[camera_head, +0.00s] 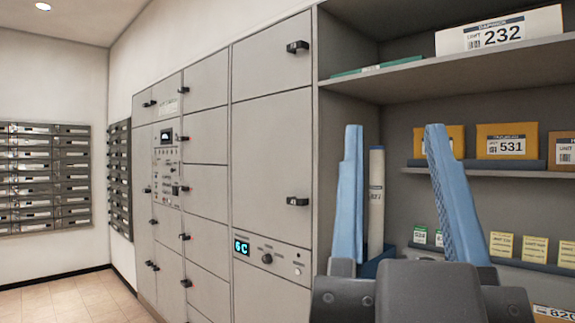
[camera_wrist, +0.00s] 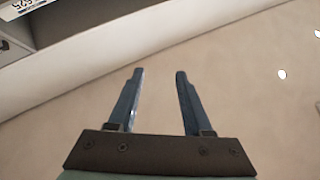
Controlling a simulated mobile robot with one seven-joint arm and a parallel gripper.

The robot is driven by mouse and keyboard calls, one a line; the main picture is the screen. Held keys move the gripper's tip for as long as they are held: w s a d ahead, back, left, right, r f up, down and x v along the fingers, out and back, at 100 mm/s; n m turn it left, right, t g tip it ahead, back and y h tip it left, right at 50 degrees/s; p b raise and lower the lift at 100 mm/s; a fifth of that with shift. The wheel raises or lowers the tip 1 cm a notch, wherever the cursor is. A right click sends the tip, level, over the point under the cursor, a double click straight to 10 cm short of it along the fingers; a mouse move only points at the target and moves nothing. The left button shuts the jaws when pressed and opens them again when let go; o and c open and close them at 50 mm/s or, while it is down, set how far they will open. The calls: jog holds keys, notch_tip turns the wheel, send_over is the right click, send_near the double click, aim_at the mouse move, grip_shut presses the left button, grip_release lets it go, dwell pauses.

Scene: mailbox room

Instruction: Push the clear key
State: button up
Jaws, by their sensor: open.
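My gripper (camera_head: 394,130) is open and empty, with its two blue fingers pointing up in front of the shelves. In the wrist view my gripper (camera_wrist: 160,73) points at the ceiling and wall. A control strip low on the grey locker wall carries a lit display (camera_head: 241,247) reading "6C", a dark knob (camera_head: 267,259) and a small button (camera_head: 297,271). It lies left of my gripper and apart from it. A second panel (camera_head: 167,165) with a small screen and several small controls is farther left. Labels are too small to read, so I cannot tell which key is clear.
Open shelves (camera_head: 500,80) at the right hold a white box (camera_head: 500,30) marked 232, brown parcels (camera_head: 501,141) and yellow cards. Locker doors (camera_head: 272,140) have protruding handles. Mailboxes (camera_head: 45,178) line the far left wall. Tiled floor (camera_head: 65,300) is clear at the lower left.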

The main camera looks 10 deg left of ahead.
grip_shut()
dwell(1.5)
